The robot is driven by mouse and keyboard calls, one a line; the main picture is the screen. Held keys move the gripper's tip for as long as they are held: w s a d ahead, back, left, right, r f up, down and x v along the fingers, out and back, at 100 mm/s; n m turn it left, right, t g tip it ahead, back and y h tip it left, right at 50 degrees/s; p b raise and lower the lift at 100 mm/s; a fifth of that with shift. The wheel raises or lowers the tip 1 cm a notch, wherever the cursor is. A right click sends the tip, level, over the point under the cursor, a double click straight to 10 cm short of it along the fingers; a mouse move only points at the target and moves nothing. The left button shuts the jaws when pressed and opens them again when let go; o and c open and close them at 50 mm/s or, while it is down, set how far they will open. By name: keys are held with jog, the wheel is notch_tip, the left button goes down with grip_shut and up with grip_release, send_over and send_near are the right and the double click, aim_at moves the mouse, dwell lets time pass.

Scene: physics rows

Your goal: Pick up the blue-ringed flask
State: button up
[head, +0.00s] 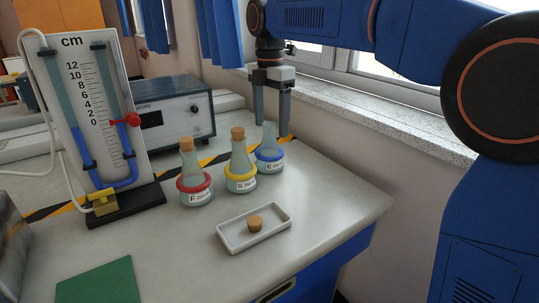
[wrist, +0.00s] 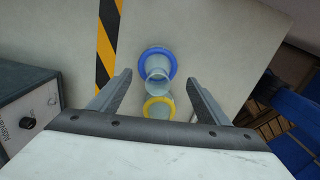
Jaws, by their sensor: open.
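The blue-ringed flask (head: 269,150) stands upright on the bench, labelled E, with no cork in its mouth. It is the rightmost and farthest back of the three flasks. My gripper (head: 271,127) is open and empty, pointing down just behind and above this flask. In the wrist view, the blue-ringed flask (wrist: 157,65) shows ahead of the fingertips, roughly centred between the lines of the two jaws (wrist: 158,82). The yellow-ringed flask (wrist: 158,108) shows between the jaws, partly hidden by the gripper body.
The corked yellow-ringed flask (head: 240,171) stands close beside the blue-ringed one; the corked red-ringed flask (head: 195,184) is farther left. A white tray (head: 231,240) holding a cork (head: 254,223) lies in front. A grey instrument (head: 178,118) and manometer (head: 88,110) stand left. The wall is close behind.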

aim_at(269, 141)
jog(key=shift+a+f, duration=0.15)
jog(key=shift+f, duration=1.6)
jog(key=shift+a+f, duration=0.1)
jog(key=shift+f, duration=1.6)
jog(key=c, duration=1.6)
jog(key=shift+r, duration=0.15)
